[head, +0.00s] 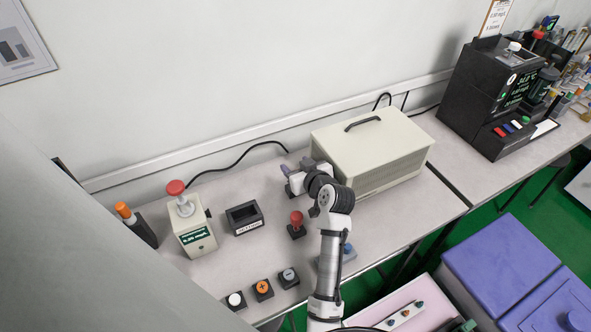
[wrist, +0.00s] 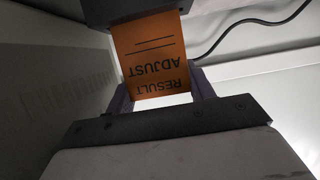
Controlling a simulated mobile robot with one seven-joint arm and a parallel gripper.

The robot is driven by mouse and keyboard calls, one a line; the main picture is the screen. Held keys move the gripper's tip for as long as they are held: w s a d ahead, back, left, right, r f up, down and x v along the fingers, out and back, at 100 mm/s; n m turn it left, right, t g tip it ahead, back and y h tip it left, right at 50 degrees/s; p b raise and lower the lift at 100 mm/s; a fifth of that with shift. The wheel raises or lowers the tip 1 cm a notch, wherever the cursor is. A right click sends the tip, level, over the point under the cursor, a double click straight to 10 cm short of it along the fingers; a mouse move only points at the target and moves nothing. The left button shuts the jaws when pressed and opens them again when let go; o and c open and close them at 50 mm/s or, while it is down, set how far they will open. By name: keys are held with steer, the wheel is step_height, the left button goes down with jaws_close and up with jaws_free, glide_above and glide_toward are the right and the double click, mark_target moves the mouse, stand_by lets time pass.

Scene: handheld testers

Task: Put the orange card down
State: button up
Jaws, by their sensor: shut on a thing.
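The orange card (wrist: 156,58) shows in the wrist view, with the words RESULT and ADJUST upside down and two dark lines. My gripper (wrist: 160,88) is shut on the card, with a dark finger at each side of its RESULT end. The card's other end meets a dark block (wrist: 135,12) at the top edge; I cannot tell whether they are joined. In the head view my gripper (head: 296,167) is over the back of the grey bench, left of the beige case. The card cannot be made out there.
The beige case (head: 385,168) stands right of my gripper. A tester with a red knob (head: 194,238), a dark labelled tray (head: 244,229) and a red-knobbed stamp (head: 297,224) stand to the left and front. Button blocks (head: 262,290) line the front. A black cable runs along the wall.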

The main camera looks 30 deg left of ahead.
steer(key=shift+a+f, duration=0.1)
steer(key=shift+f, duration=0.25)
steer(key=shift+r, duration=0.2)
steer(key=shift+f, duration=0.1)
steer(key=shift+f, duration=0.15)
steer(key=o, duration=1)
steer(key=shift+r, duration=0.25)
steer(key=b+v, duration=0.2)
steer(key=v, duration=1)
